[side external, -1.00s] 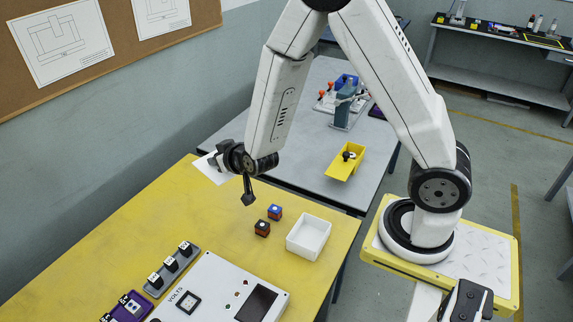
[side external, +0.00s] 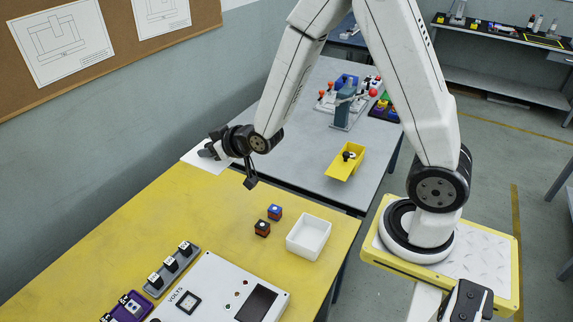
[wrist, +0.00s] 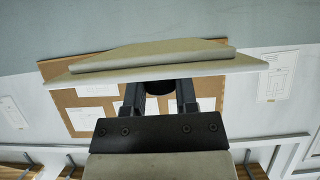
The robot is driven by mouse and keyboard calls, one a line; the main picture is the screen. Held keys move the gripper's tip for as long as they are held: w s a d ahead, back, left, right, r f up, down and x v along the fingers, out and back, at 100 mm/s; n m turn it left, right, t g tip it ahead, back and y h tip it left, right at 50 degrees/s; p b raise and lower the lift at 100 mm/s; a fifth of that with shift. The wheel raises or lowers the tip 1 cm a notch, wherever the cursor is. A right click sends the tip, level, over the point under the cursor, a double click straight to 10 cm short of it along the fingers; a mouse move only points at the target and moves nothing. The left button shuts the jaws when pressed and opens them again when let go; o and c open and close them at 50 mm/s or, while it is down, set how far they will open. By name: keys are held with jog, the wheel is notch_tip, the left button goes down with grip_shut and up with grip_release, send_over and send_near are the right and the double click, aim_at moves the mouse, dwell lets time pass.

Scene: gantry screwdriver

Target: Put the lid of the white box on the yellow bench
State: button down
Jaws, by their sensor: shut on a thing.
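The white box (side external: 309,237) stands open, without its lid, near the right edge of the yellow bench (side external: 190,215). My gripper (side external: 211,149) is at the far end of the bench, up and left of the box. It is shut on the flat white lid (side external: 205,162), which is partly hidden behind the gripper. In the wrist view the lid (wrist: 155,62) is seen nearly edge-on across the fingertips (wrist: 160,85). The lid appears held clear above the bench, near the wall; its exact height is hard to tell.
Two small red, blue and black blocks (side external: 268,220) stand left of the box. A white VOLTS panel (side external: 220,295), a grey holder with black blocks (side external: 172,268) and a purple device (side external: 128,308) fill the near end. A grey table (side external: 310,150) adjoins. The bench's far left is clear.

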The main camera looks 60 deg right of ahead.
jog(key=shift+v, duration=1.95)
jog(key=shift+f, duration=0.1)
jog(key=shift+f, duration=0.1)
jog(key=shift+s+d+f+m+h, duration=0.15)
jog(key=shift+d+f+m+h, duration=0.2)
jog(key=shift+f+m+h, duration=0.4)
jog(key=shift+s+d+f+m+h, duration=0.15)
jog(key=shift+d+f+m+h, duration=0.2)
jog(key=shift+f+m+h, duration=0.35)
jog(key=s+d+f+m+g+h, duration=0.3)
jog(key=s+f+m+g+h, duration=0.1)
jog(key=s, duration=0.5)
jog(key=s+d+f+m+g+h, duration=0.3)
jog(key=s+f+m+g+h, duration=0.2)
jog(key=m, duration=0.6)
jog(key=s+f+g, duration=0.2)
jog(key=s+g, duration=0.1)
jog(key=s, duration=0.1)
jog(key=shift+s+d, duration=0.3)
jog(key=shift+s, duration=0.1)
jog(key=shift+f, duration=0.15)
jog(key=shift+f, duration=2.85)
